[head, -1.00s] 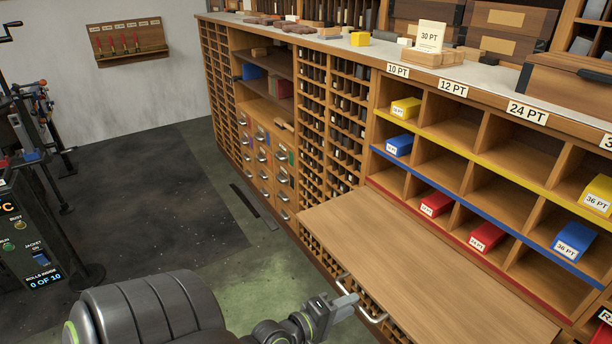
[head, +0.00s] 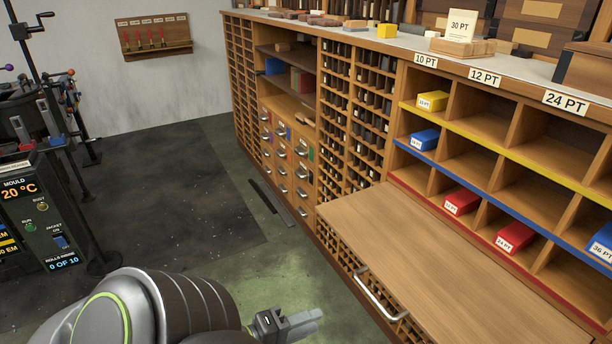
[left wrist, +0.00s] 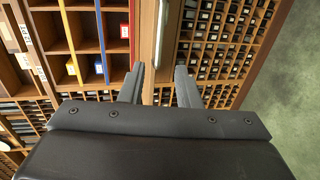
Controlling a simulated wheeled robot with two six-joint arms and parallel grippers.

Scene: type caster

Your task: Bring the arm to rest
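My left gripper (head: 306,323) is at the bottom of the head view, over the green floor, left of the pull-out board (head: 440,250) and its silver handle (head: 380,298). It stands apart from the handle. In the left wrist view the two fingers of the left gripper (left wrist: 161,75) are spread with nothing between them, and the cabinet shows beyond. My left arm's thick grey links fill the bottom left of the head view. My right gripper shows in neither view.
The type cabinet has compartments holding yellow (head: 433,100), blue (head: 424,139) and red (head: 461,202) blocks. A machine with a display (head: 45,215) stands at the left. Dark floor (head: 150,190) between them is clear.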

